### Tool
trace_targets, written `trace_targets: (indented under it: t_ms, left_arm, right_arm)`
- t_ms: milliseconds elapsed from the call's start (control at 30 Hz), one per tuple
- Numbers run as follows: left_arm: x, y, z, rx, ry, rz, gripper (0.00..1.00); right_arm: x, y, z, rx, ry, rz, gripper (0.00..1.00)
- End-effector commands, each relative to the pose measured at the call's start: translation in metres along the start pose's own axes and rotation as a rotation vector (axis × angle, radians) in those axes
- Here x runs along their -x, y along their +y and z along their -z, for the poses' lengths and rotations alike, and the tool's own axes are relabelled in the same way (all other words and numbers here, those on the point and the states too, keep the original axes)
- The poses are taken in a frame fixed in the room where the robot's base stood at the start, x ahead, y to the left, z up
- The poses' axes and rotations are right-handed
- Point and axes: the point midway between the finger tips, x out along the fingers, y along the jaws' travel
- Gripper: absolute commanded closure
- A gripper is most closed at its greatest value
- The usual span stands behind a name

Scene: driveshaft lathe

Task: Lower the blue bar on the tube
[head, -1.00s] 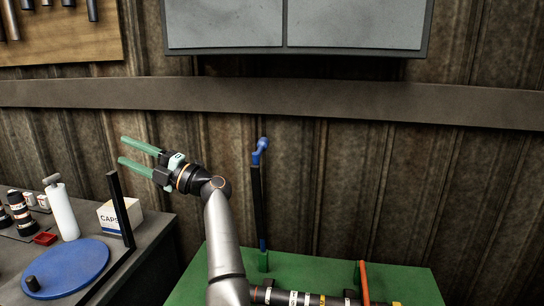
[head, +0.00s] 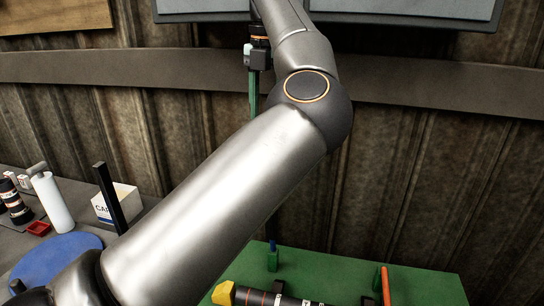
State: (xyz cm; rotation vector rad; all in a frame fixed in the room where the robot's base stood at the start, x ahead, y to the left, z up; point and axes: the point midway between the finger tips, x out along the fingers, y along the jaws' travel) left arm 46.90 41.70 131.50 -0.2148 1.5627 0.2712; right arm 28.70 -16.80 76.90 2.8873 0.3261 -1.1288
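The blue bar (head: 272,242) stands upright at the back of the green table. Only its lower end shows, in a small green base; my arm hides its middle and top. The dark banded tube (head: 285,299) lies along the front of the table, partly cut off by the picture edge, with a yellow end piece (head: 223,293) at its left. My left gripper (head: 253,103) points down in front of the wall, above the hidden part of the bar. Its green fingers are seen side-on and partly covered by my arm, so their opening does not show. My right gripper is not in view.
An orange bar (head: 386,285) stands near the tube at the right of the green table (head: 425,286). At left, a grey bench holds a blue disc (head: 50,262), a white bottle (head: 50,202), a dark post (head: 109,198) and a white box (head: 124,203).

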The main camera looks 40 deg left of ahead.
Motion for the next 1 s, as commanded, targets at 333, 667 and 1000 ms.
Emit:
trace_targets:
  t_ms: [333,667,1000]
  left_arm:
    - [-0.054,-0.001,0.001,0.002,0.003,0.003,0.48]
    - [-0.109,0.0,0.001,0.002,0.002,0.001,0.48]
    - [-0.124,0.0,0.0,0.001,-0.001,0.001,0.48]
  right_arm:
    - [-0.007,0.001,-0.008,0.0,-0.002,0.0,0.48]
    - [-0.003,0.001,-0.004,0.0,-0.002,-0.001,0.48]
    - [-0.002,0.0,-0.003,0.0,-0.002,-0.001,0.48]
